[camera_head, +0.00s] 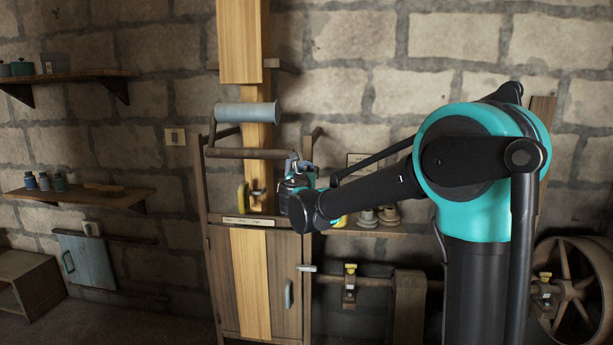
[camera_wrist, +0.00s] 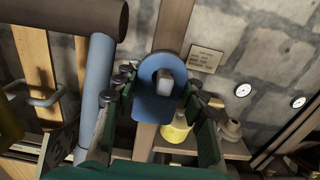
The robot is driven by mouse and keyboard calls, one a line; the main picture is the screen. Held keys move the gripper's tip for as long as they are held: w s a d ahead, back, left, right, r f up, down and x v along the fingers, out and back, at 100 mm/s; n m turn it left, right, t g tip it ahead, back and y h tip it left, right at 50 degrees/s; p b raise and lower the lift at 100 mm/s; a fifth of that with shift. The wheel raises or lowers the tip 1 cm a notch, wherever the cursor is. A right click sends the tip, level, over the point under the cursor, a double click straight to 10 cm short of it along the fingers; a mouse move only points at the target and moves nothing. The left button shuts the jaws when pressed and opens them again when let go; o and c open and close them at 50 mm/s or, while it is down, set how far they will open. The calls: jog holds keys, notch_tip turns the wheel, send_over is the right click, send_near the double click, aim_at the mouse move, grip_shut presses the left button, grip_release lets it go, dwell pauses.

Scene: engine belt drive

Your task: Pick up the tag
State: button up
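The tag (camera_wrist: 146,108) is a flat blue plate with a rounded top and a hole, upright in the middle of the wrist view. A pale block-like peg (camera_wrist: 163,84) shows in its hole; whether the tag hangs on it I cannot tell. My gripper (camera_wrist: 160,88) has its green fingers spread, one on each side of the tag, with small gaps visible. Whether the fingertips reach past the tag is unclear. In the head view my gripper (camera_head: 306,170) is beside the wooden rack, and my arm and wrist hide part of that area.
A grey-blue roller (camera_head: 247,113) and a brown bar (camera_head: 252,153) are close on the left. Behind are a stone wall and a small sign (camera_wrist: 205,58). Below, a shelf (camera_wrist: 232,148) holds a yellow object (camera_wrist: 177,132) and brown pots (camera_wrist: 229,124). A cabinet (camera_head: 222,270) stands underneath.

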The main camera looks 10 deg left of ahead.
jog(key=c, duration=0.4)
jog(key=shift+o, duration=0.2)
